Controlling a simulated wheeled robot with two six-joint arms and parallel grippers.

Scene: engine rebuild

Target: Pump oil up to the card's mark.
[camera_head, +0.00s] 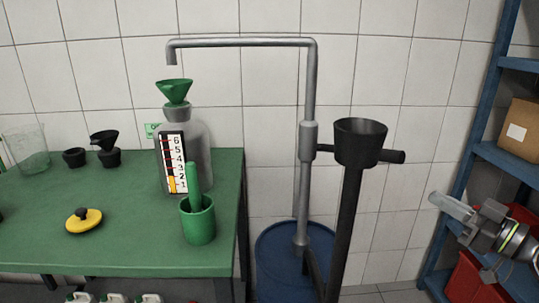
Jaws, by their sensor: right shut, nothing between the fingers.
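A clear bottle (199,150) stands at the green table's back right edge with a green funnel (174,91) in its neck. Its 1-to-6 scale (173,155) shows yellow fill up to about 2. A grey pump pipe (310,90) rises from a blue drum (272,262), and its spout (171,57) hangs above the funnel. A dark lever (396,157) passes behind a black cup on a post. A green-and-white card (152,130) is mostly hidden behind the bottle; its mark is unreadable. My right gripper (438,202) is shut and empty, right of the lever and apart from it. My left gripper is out of view.
A green cup (198,226) with a green stick stands before the bottle. The black cup (360,143) tops a post beside the pump. Blue shelving (480,130) stands right.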

